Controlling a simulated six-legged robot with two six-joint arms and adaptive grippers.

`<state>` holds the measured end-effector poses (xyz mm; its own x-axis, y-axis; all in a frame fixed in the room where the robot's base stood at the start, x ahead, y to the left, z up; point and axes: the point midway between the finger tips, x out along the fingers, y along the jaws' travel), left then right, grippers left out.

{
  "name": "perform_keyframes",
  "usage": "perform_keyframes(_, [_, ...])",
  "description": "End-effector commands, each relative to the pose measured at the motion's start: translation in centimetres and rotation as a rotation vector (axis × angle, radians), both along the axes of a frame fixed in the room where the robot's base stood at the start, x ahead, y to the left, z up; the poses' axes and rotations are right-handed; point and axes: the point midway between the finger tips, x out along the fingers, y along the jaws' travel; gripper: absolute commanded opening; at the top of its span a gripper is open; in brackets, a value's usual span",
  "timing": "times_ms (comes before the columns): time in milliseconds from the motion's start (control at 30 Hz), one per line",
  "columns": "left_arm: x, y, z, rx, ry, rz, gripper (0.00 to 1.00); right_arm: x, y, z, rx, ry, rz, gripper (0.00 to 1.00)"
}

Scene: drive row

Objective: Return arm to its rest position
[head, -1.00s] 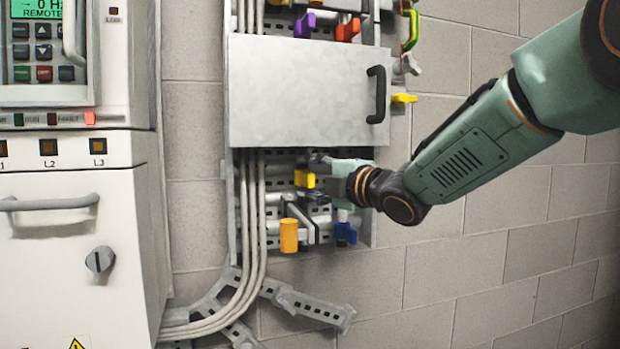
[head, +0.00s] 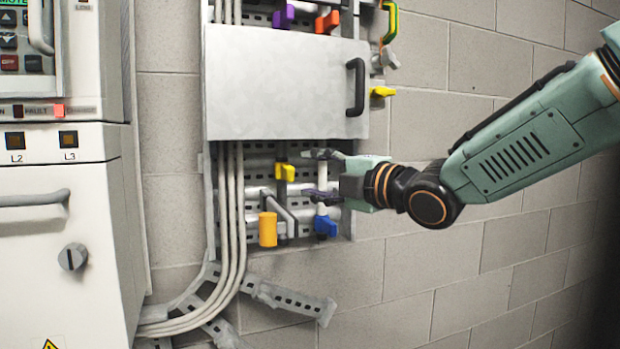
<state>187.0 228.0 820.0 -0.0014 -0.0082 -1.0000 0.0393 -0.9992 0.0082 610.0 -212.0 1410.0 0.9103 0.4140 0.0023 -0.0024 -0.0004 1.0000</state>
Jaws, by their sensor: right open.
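My right arm comes in from the right in the head view. Its gripper (head: 322,175) points left, in front of the lower part of the valve panel. The jaws are open, with one finger above the other and nothing visible between them. A yellow valve handle (head: 284,173) is just left of the fingertips, with a small gap in the picture. A blue handle (head: 325,226) is below the lower finger. An orange cylindrical handle (head: 268,229) hangs lower left. My left gripper is not in view.
A grey metal cover with a black handle (head: 285,82) is just above the gripper. White conduits (head: 232,210) run down the panel. The block wall (head: 480,265) at lower right is clear.

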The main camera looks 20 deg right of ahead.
Motion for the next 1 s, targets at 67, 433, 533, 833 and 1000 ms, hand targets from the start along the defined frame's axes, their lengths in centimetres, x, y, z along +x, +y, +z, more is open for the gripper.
perform_keyframes(67, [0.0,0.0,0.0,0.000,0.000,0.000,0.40,0.0,0.0,0.0,0.000,0.000,0.000,0.51])
perform_keyframes(433, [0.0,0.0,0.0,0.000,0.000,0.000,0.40,-0.3,-0.5,-1.9,0.482,0.217,-0.064,0.51])
perform_keyframes(533, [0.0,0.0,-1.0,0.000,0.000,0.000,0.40,-0.5,-0.4,-8.9,0.739,0.408,-0.151,0.51])
perform_keyframes(833, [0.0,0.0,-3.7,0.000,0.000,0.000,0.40,-4.0,-0.5,-28.4,1.134,0.792,-0.457,0.51])
perform_keyframes(1000, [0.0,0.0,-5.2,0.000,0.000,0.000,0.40,-8.2,-0.7,-38.8,1.258,0.955,-0.667,0.51])
